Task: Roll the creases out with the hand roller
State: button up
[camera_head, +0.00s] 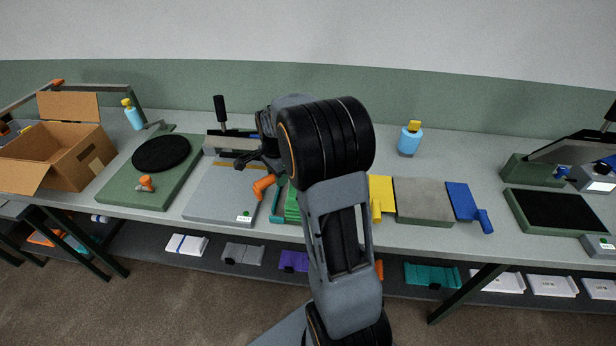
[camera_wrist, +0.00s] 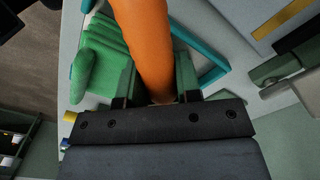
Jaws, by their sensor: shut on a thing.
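An orange handle (camera_head: 263,187), which looks like the hand roller's, is at my gripper (camera_head: 262,173) in the head view. In the wrist view my gripper (camera_wrist: 152,92) is shut on this orange piece (camera_wrist: 145,40), which extends away between the fingers. The rolling part cannot be made out. A green, ridged, mitten-like knit piece (camera_wrist: 103,48) lies just left of and below the orange piece in the wrist view, beside a teal frame edge (camera_wrist: 205,45). In the head view the green piece (camera_head: 291,208) is mostly hidden by my arm.
A grey board (camera_head: 210,198) lies left of my gripper, and a green board (camera_head: 125,190) with a black disc (camera_head: 160,153) lies farther left. An open carton (camera_head: 65,165) stands at the far left. Yellow (camera_head: 380,192) and blue (camera_head: 461,200) pieces flank a grey pad (camera_head: 422,199).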

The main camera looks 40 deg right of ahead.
jog(key=shift+s+a+b, duration=0.4)
jog(key=shift+s+a, duration=1.2)
jog(key=shift+s, duration=0.15)
jog(key=shift+s+a, duration=0.1)
jog(key=shift+s+a, duration=0.2)
jog(key=shift+s, duration=0.05)
jog(key=shift+w+d+p, duration=0.15)
jog(key=shift+w+d, duration=0.3)
jog(key=shift+d, duration=0.25)
jog(key=shift+w+d+p, duration=0.1)
jog(key=shift+w+d, duration=0.35)
jog(key=shift+d, duration=0.3)
jog(key=shift+w+d+p, duration=0.15)
jog(key=shift+w+d, duration=0.3)
jog(key=shift+d, duration=0.25)
jog(key=shift+d, duration=0.1)
jog(key=shift+w+d, duration=0.3)
jog(key=shift+d, duration=0.15)
